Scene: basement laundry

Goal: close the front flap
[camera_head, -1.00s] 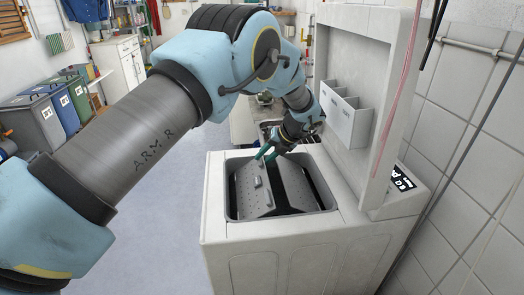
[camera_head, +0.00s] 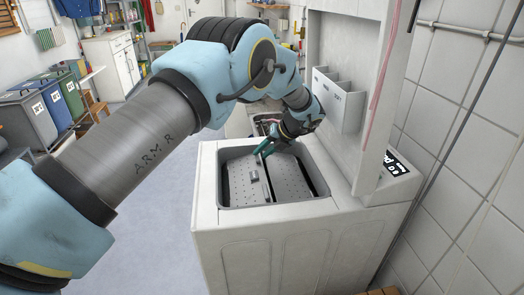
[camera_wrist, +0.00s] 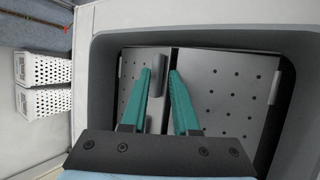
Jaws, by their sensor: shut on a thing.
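The top-loading washing machine (camera_head: 290,235) stands with its lid (camera_head: 330,50) raised. Inside its opening lie two perforated grey drum flaps. The front flap (camera_head: 240,178) is on the left, and it also shows in the wrist view (camera_wrist: 130,72). The rear flap (camera_head: 292,178) is on the right, with a tab on its far right edge in the wrist view (camera_wrist: 225,95). A dark gap runs between them. My gripper (camera_head: 265,148) reaches into the opening from above. Its green fingers (camera_wrist: 161,73) are closed around the front flap's edge handle; the exact contact is partly hidden.
The opening's rim (camera_head: 208,185) surrounds the flaps closely. A compartment box (camera_head: 338,98) hangs on the raised lid's inner side. A tiled wall (camera_head: 470,150) is at the right. Bins (camera_head: 30,115) stand at the far left, with open floor before them.

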